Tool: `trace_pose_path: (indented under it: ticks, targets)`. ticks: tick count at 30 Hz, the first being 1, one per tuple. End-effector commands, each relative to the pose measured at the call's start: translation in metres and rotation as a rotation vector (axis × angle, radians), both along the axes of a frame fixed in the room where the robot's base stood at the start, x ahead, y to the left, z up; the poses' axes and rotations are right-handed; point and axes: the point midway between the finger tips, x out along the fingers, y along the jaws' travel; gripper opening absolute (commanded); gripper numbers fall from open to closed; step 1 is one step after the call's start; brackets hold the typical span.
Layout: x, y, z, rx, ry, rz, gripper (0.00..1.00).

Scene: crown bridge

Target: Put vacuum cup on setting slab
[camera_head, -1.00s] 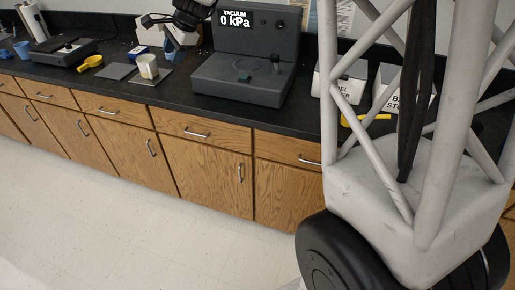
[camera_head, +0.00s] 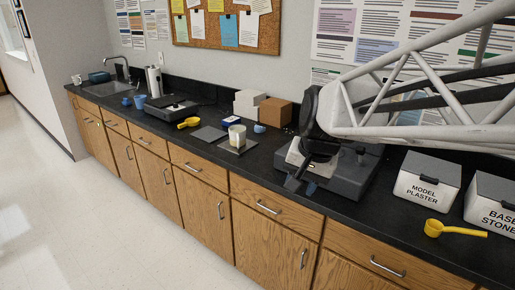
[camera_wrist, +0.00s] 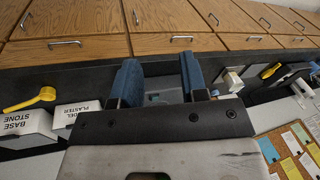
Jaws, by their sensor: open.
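A pale cup (camera_head: 236,138), apparently the vacuum cup, stands upright on a grey square slab (camera_head: 222,147) on the counter. A second flat grey slab (camera_head: 209,134) lies bare just to its left. I cannot tell which slab is the setting slab. My gripper (camera_head: 301,186) is open and apart from the cup, to its right, at the front of the dark vacuum unit (camera_head: 352,176). In the wrist view my blue fingers (camera_wrist: 160,84) are spread with no object held between them. The cup shows there to the right of the fingers (camera_wrist: 233,81).
Boxes of model plaster (camera_head: 427,182) and base stone (camera_head: 492,205), with a yellow scoop (camera_head: 452,229), stand to the right. Another yellow scoop (camera_head: 188,123) and a dark device (camera_head: 172,106) are left of the slabs. Cardboard boxes (camera_head: 273,111) stand behind.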

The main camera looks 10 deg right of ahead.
Motion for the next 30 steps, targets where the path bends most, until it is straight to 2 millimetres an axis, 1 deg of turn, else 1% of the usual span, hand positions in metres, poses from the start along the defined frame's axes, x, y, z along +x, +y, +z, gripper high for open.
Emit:
trace_pose_path:
  ticks: [1,9,12,15,18,21,30]
  targets:
    - [-0.016,-0.002,-0.002,-0.023,-0.006,0.034,0.4]
    - [-0.089,-0.014,-0.021,-0.151,-0.025,0.227,0.4]
    - [-0.112,-0.018,-0.029,-0.194,-0.029,0.29,0.4]
    - [-0.129,-0.021,-0.036,-0.227,-0.031,0.34,0.4]
    - [-0.141,-0.024,-0.041,-0.25,-0.031,0.374,0.4]
    - [-0.146,-0.025,-0.044,-0.262,-0.029,0.395,0.4]
    - [-0.148,-0.025,-0.045,-0.266,-0.029,0.4,0.4]
